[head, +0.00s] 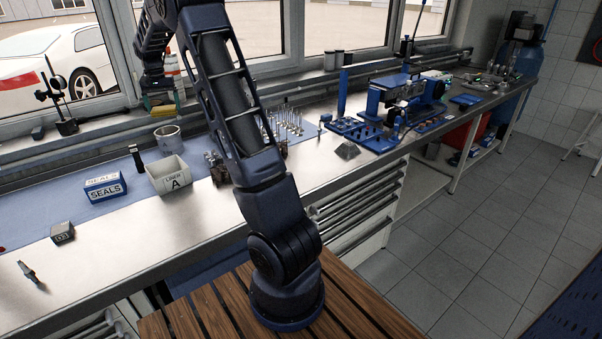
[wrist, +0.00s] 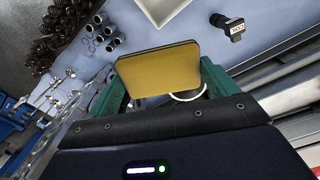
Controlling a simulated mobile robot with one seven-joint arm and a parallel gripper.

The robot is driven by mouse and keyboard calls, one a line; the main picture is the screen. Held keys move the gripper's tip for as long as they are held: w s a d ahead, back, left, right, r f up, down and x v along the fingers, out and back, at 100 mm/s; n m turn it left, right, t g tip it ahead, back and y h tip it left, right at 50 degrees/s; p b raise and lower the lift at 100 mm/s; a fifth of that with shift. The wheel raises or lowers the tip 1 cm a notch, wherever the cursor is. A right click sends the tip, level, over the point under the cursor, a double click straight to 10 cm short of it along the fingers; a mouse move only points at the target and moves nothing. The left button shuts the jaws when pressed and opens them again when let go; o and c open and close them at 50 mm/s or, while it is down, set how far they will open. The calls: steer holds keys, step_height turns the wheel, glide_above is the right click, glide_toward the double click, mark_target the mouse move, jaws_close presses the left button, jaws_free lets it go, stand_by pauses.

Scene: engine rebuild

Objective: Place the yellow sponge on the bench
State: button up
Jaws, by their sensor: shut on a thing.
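The yellow sponge (wrist: 160,72) is held between the green fingers of my gripper (wrist: 162,80) in the wrist view. It is a flat block with a dark edge along its top. In the head view my gripper (head: 160,98) is at the upper left, above the back of the bench near the window, and a sliver of the sponge (head: 163,110) shows beneath its fingers. The long metal bench (head: 150,225) runs from the lower left to the back right. My arm hides part of the bench.
A blue SEALS box (head: 105,187), a white bin (head: 170,175) marked A and a grey cup (head: 168,139) stand on the bench's blue mat. Valves (head: 290,122) and blue tooling are farther right.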

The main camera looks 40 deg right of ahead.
steer(key=s+d+m, duration=0.2)
steer(key=s+d, duration=0.1)
steer(key=d, duration=0.4)
steer(key=s+d+m, duration=0.1)
steer(key=s+d, duration=0.3)
steer(key=d, duration=0.3)
steer(key=m, duration=2.9)
glide_above(306, 166)
step_height(306, 166, down, 4)
step_height(306, 166, down, 20)
steer(key=shift+r, duration=0.1)
steer(key=o, duration=0.6)
steer(key=shift+o, duration=1)
